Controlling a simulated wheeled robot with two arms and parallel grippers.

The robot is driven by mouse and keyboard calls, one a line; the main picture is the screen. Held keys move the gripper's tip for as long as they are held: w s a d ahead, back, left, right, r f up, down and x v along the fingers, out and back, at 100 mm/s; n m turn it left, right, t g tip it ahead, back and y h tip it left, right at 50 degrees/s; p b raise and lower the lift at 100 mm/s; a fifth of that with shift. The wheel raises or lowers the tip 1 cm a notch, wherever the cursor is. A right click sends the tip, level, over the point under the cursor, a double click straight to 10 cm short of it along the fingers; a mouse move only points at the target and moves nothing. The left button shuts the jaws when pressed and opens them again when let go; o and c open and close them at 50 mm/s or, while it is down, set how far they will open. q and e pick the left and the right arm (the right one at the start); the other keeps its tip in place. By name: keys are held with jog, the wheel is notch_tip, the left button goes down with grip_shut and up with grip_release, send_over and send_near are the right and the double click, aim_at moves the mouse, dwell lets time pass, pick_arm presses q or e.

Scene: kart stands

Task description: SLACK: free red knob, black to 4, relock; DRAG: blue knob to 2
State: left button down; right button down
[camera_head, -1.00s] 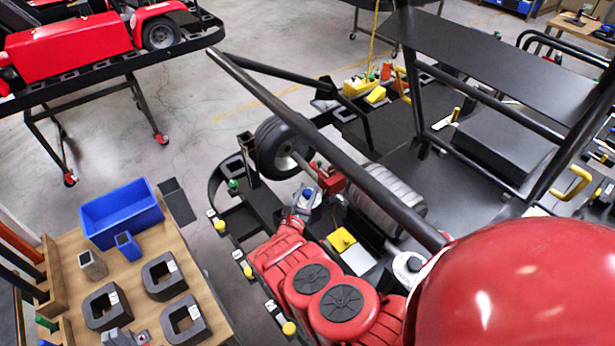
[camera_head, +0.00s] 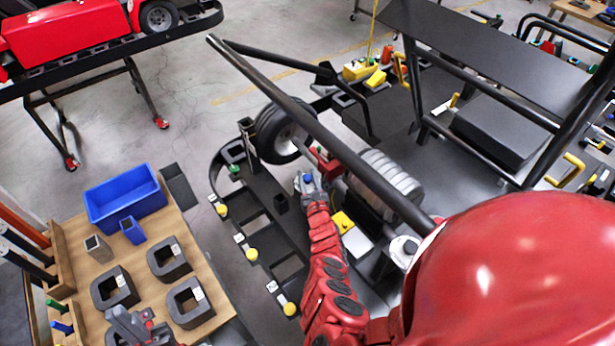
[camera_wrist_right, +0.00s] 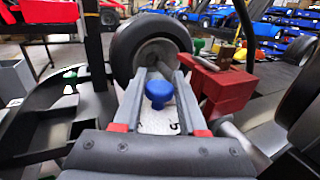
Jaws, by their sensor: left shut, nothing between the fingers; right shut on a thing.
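My right gripper (camera_head: 309,181) is at the kart's axle area, between the near wheel and the ribbed grey cylinder. It is shut on the blue knob (camera_wrist_right: 159,92), which stands between its fingers in the right wrist view. The knob's blue top also shows in the head view (camera_head: 308,178). A pale plate with dark marks (camera_wrist_right: 158,121) lies under the knob; the marks are too small to read surely. My left gripper (camera_head: 130,322) is shut and empty over the wooden table, at the bottom left. I cannot make out the red knob or the black one surely.
A red block (camera_head: 325,163) sits beside the right gripper, near the wheel (camera_head: 280,132). A long black bar (camera_head: 330,140) passes over this area. The wooden table (camera_head: 205,270) holds a blue bin (camera_head: 124,200) and several dark square blocks.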

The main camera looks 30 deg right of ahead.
jog(key=shift+f+n+y, duration=0.2)
jog(key=shift+n+y, duration=0.1)
jog(key=shift+y, duration=0.1)
jog(key=shift+c, duration=2.3)
grip_release()
jog(key=shift+r, duration=0.1)
